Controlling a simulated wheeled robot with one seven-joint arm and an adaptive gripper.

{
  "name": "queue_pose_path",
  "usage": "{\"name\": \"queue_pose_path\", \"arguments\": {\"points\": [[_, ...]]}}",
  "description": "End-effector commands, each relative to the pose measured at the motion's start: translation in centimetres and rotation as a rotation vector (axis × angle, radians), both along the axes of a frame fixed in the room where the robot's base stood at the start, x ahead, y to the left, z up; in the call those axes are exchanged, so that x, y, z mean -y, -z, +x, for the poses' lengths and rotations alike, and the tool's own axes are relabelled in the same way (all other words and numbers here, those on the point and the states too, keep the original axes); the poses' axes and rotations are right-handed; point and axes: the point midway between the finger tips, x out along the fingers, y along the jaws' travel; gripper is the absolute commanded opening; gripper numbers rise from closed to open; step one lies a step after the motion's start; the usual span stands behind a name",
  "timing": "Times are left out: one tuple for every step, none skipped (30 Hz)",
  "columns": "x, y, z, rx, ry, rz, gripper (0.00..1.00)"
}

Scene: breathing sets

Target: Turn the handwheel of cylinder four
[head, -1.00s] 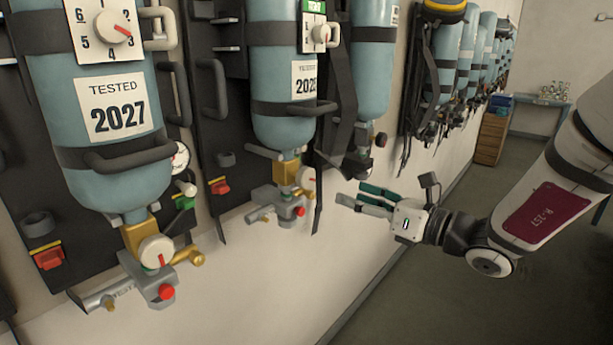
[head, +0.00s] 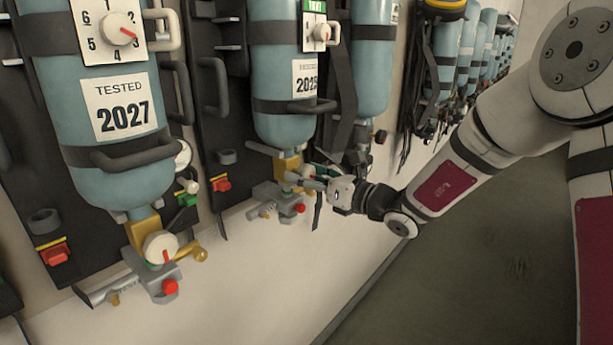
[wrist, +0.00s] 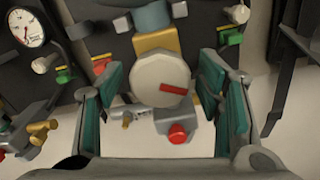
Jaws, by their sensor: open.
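My gripper (head: 299,180) is open at the valve under the second blue cylinder (head: 284,75). In the wrist view its green-padded fingers stand to either side of a white handwheel (wrist: 158,78), with small gaps left and right. The handwheel has a red mark pointing right. In the head view this handwheel is mostly hidden behind the fingers. Another white handwheel (head: 160,247), with a red mark, is under the nearest cylinder (head: 115,115), labelled 2027. I see no number that clearly marks either cylinder as four.
A yellow fitting (wrist: 157,41) is above the wheel and a red knob (wrist: 178,133) below it. A gauge (wrist: 24,28) and brass fittings (wrist: 42,130) are at the left. A dark strap (wrist: 285,80) hangs at the right. Floor (head: 470,270) is clear.

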Motion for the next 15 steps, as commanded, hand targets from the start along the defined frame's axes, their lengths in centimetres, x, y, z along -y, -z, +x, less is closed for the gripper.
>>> {"name": "queue_pose_path", "arguments": {"points": [[-0.03,0.00,0.01,0.000,0.000,0.000,0.60],[-0.02,0.00,0.02,0.000,0.000,0.000,0.60],[-0.02,0.00,0.01,0.000,0.000,0.000,0.60],[-0.02,0.00,0.01,0.000,0.000,0.000,0.60],[-0.01,-0.01,0.01,0.000,0.000,0.000,0.60],[-0.01,0.00,0.01,0.000,0.000,0.000,0.58],[-0.01,-0.01,0.01,0.000,0.000,0.000,0.51],[0.00,-0.01,0.00,0.000,0.000,0.000,0.44],[0.01,-0.01,0.01,0.000,0.000,0.000,0.35],[0.01,-0.01,0.01,0.000,0.000,0.000,0.28],[0.01,-0.02,0.01,0.000,0.000,0.000,0.22],[0.02,-0.02,0.01,0.000,0.000,0.000,0.13],[0.02,-0.02,0.01,0.000,0.000,0.000,0.12],[0.01,-0.02,0.00,0.000,0.000,0.000,0.12],[0.01,-0.02,0.00,0.000,0.000,0.000,0.12]]}}
